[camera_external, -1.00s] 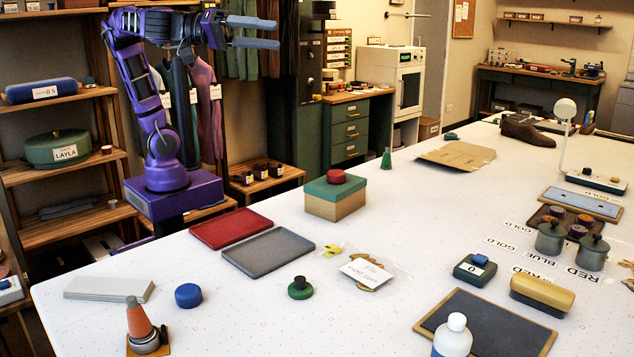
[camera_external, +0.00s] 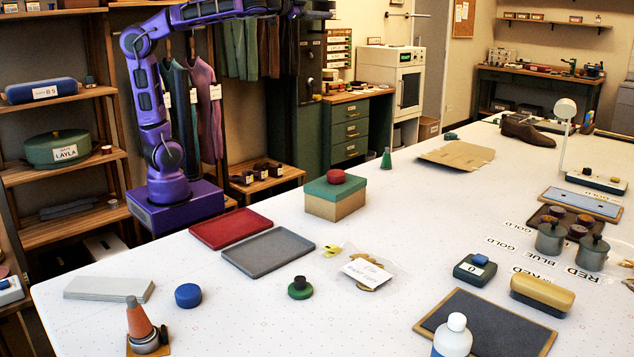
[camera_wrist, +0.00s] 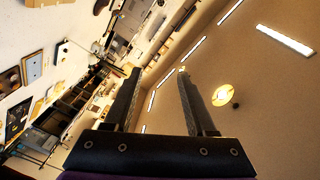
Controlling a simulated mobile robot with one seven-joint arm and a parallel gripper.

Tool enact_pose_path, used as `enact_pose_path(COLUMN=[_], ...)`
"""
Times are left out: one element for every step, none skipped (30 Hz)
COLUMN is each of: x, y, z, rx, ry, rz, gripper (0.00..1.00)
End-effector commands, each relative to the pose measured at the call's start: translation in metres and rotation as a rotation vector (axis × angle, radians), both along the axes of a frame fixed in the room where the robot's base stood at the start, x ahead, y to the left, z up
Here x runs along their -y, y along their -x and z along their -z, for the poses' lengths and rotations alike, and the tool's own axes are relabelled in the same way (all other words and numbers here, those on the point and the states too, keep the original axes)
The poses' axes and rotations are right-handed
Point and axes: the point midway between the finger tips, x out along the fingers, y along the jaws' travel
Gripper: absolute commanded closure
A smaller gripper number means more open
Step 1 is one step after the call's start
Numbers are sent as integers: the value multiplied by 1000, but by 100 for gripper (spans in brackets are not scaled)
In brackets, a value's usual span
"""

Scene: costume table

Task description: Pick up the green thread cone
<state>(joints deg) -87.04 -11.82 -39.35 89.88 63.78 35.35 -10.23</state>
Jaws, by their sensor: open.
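The green thread cone (camera_external: 386,159) is small and stands upright near the far edge of the white table, right of the green-lidded box. My gripper (camera_wrist: 160,72) is open in the wrist view, with nothing between its two dark fingers. In the external view my arm reaches right along the top of the picture, high above the table's far side, and the fingers are not clear there. The gripper is up and left of the cone, well apart from it. I cannot make out the cone in the wrist view, which is tilted towards the room and ceiling.
A tan box with a green lid (camera_external: 336,199) and red knob stands left of the cone. A flat brown cardboard piece (camera_external: 457,153) lies to its right. A red tray (camera_external: 231,228) and grey tray (camera_external: 267,252) lie nearer. The table around the cone is clear.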

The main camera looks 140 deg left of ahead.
Motion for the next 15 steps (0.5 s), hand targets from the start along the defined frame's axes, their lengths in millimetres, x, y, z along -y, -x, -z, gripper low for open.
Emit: enact_pose_path(x=[-194, -198, -202, -205, -206, -207, -207, -206, -204, -202, -200, -196, -194, -191, -187], y=[18, 25, 33, 38, 42, 44, 45, 45, 43, 42, 40, 36, 34, 32, 28], z=[404, 418, 434, 446, 456, 469, 477, 483, 491, 495, 499, 502, 504, 505, 506], rx=[-146, -214, -303, -370, -437, -524, -587, -651, -733, -792, -852, -929, -984, -1040, -1112], ry=[694, 697, 695, 690, 683, 665, 649, 626, 589, 558, 523, 469, 425, 378, 311], rz=[1, 26, 64, 96, 132, 186, 228, 273, 337, 383, 430, 492, 536, 578, 632], gripper=[44, 44, 44, 44, 44, 44, 44, 44, 44, 44, 44, 44, 44, 44, 44])
